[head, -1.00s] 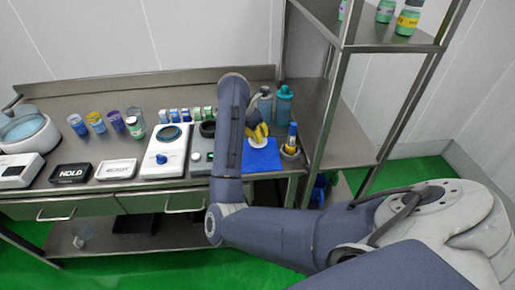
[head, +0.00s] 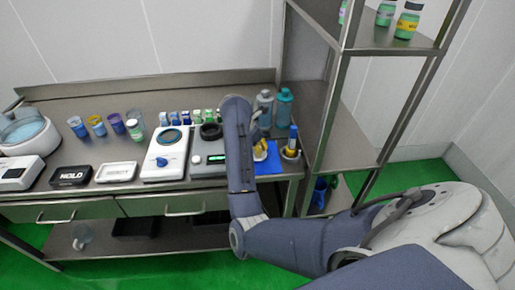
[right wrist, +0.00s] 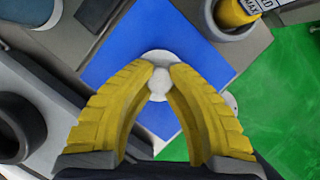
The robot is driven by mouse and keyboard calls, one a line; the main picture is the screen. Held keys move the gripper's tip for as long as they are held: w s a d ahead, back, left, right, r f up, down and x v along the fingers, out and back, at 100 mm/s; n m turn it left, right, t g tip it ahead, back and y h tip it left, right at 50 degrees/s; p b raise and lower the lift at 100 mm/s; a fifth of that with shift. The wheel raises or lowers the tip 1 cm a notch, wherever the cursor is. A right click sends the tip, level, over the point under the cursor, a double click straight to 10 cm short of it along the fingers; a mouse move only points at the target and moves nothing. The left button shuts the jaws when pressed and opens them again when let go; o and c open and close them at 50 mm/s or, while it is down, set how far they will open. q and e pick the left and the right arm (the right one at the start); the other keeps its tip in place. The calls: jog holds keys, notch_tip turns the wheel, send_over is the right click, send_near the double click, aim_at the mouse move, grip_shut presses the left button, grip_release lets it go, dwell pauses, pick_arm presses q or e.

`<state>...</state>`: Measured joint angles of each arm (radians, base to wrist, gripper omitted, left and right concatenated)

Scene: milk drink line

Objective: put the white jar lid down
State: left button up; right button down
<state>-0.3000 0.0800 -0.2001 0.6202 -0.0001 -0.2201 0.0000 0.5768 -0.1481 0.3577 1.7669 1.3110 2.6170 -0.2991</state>
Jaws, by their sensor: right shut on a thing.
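The white jar lid (right wrist: 160,83) is a small round disc with a knob, seen in the right wrist view. My right gripper (right wrist: 160,77) has yellow fingers shut on the knob. The lid is over the blue mat (right wrist: 122,38); I cannot tell whether it touches the mat. In the head view my right gripper (head: 260,151) is over the left part of the blue mat (head: 270,163), partly hidden by my own arm. My left gripper is in neither current view.
A holder cup (head: 290,154) with a blue-and-yellow item stands right of the mat. Two bottles (head: 285,108) stand behind. A grey device with a dark ring (head: 211,131) is to the left. A shelf post (head: 322,110) rises at the right.

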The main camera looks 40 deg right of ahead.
jog(key=c, duration=1.4)
grip_release()
jog(key=shift+v, duration=2.85)
jog(key=shift+d, duration=0.1)
